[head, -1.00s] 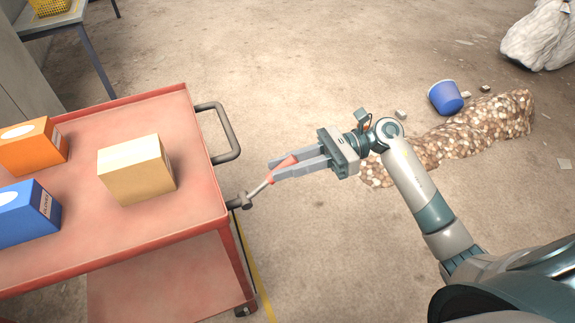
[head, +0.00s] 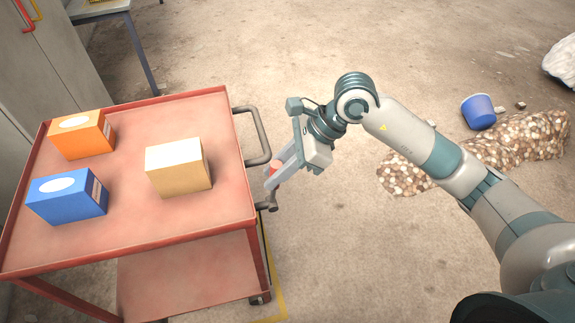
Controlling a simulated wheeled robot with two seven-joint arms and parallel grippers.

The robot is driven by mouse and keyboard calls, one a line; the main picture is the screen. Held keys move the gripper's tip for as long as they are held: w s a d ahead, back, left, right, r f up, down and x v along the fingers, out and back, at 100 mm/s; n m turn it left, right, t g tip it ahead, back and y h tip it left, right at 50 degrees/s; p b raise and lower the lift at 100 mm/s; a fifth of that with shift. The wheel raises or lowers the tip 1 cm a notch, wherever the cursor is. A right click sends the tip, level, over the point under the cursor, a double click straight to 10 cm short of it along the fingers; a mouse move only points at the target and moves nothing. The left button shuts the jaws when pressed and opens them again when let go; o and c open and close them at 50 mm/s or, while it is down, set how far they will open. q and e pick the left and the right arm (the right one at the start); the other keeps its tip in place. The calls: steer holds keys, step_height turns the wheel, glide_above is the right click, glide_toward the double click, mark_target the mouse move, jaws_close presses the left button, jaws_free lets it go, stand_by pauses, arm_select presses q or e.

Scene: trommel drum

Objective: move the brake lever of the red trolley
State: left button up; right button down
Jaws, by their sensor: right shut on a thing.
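The red trolley (head: 140,235) stands at the left with a flat top tray and a lower shelf. Its brake lever (head: 273,170) is at the right front corner, below the dark push handle (head: 262,140). The fingers hide part of the lever. My left gripper is not in view.
An orange box (head: 82,135), a blue box (head: 68,196) and a tan box (head: 179,168) stand on the trolley top. A gravel heap (head: 490,160) and a blue bucket (head: 478,112) are on the floor at the right. A grey cabinet (head: 45,60) stands behind the trolley.

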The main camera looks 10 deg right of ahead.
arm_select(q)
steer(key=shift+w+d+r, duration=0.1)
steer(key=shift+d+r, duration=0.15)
arm_select(e)
steer(key=shift+a+h, duration=0.6)
steer(key=shift+a, duration=0.1)
steer(key=c, duration=1.6)
jaws_free()
steer(key=shift+a, duration=0.1)
steer(key=shift+o, duration=0.2)
